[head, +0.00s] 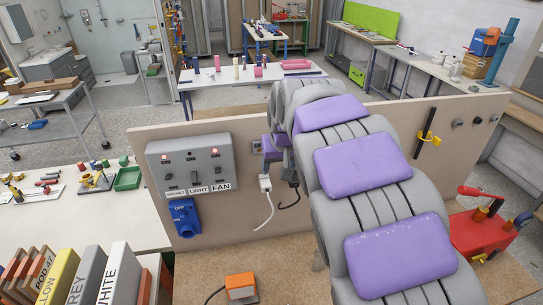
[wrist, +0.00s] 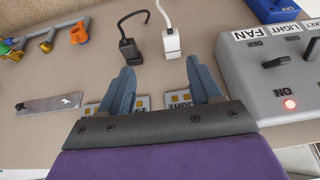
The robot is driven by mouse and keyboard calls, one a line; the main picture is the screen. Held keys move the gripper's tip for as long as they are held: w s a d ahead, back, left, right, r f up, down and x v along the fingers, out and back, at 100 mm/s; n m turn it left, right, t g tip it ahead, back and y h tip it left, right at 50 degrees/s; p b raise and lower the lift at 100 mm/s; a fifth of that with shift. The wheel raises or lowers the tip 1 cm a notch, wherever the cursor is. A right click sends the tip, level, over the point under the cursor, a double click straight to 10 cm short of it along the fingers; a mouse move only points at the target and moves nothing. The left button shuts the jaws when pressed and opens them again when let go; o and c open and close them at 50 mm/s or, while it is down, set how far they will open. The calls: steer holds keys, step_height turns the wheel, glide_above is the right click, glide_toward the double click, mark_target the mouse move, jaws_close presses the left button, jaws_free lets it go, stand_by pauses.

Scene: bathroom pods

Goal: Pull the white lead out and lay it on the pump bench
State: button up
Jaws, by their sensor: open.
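The white lead (head: 265,184) has its plug on the upright board, and its cable hangs down and curls left. In the wrist view the white plug (wrist: 171,43) stands just beyond my fingertips, right of the black lead's plug (wrist: 128,47). My gripper (wrist: 162,78) is open and empty, its two blue-grey fingers spread in front of the board and apart from both plugs. In the head view my arm hides most of my gripper (head: 272,150). A red pump-like device (head: 482,232) stands on a brown bench top (head: 515,280) at right; whether this is the pump bench I cannot tell.
Left of the leads is a grey switch box (head: 192,165) marked SOCKET, LIGHT and FAN, with lit red lamps. A blue switch (head: 184,217) sits below it. An orange device (head: 240,287) lies on the near bench. Binders (head: 85,272) stand at lower left.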

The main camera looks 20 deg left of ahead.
mark_target(265, 185)
steer(key=w+a+f, duration=0.3)
steer(key=a+f, duration=0.4)
steer(key=f, duration=0.3)
steer(key=d, duration=0.1)
steer(key=d+f, duration=0.1)
steer(key=w+d, duration=0.1)
steer(key=shift+w+d+f, duration=0.1)
steer(key=shift+d+f, duration=0.25)
steer(key=shift+f, duration=0.05)
steer(key=a, duration=0.3)
steer(key=shift+f, duration=0.3)
steer(key=shift+c, duration=1)
steer(key=shift+a, duration=0.25)
steer(key=shift+c, duration=0.7)
steer(key=d, duration=0.2)
steer(key=shift+d+r, duration=0.3)
steer(key=shift+r, duration=0.05)
steer(key=c, duration=0.6)
steer(key=shift+a, duration=0.1)
steer(key=shift+c, duration=0.8)
steer(key=shift+a+f, duration=0.2)
steer(key=shift+a, duration=0.25)
steer(key=shift+c, duration=0.2)
steer(key=o, duration=0.4)
steer(key=shift+a, duration=0.15)
steer(key=shift+d+r, duration=0.1)
steer(key=shift+d, duration=0.2)
jaws_close()
steer(key=shift+b, duration=0.35)
